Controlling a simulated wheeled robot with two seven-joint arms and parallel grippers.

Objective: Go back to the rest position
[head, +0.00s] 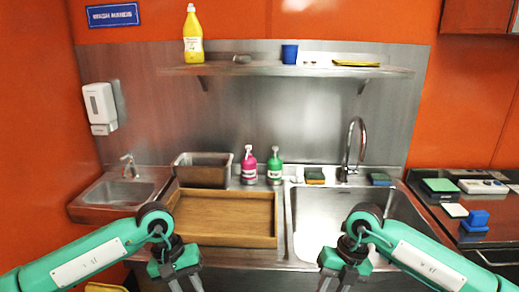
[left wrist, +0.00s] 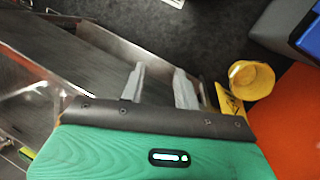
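My left gripper (head: 184,284) is low in the head view, in front of the wooden tray, with its fingers pointing down past the bottom edge. In the left wrist view my left gripper (left wrist: 158,88) shows two fingers apart with nothing between them. My right gripper (head: 336,284) is low in the head view, in front of the sink, its fingers apart. Nothing shows between the visible parts of its fingers, but the tips are cut off by the frame. Both arms are bent, one on each side.
A wooden tray (head: 222,241) lies on the counter left of the metal sink (head: 316,216). A pink bottle (head: 249,168) and a green bottle (head: 274,169) stand behind. A metal bin (head: 201,177) is back left. A yellow bucket (left wrist: 254,80) stands on the floor.

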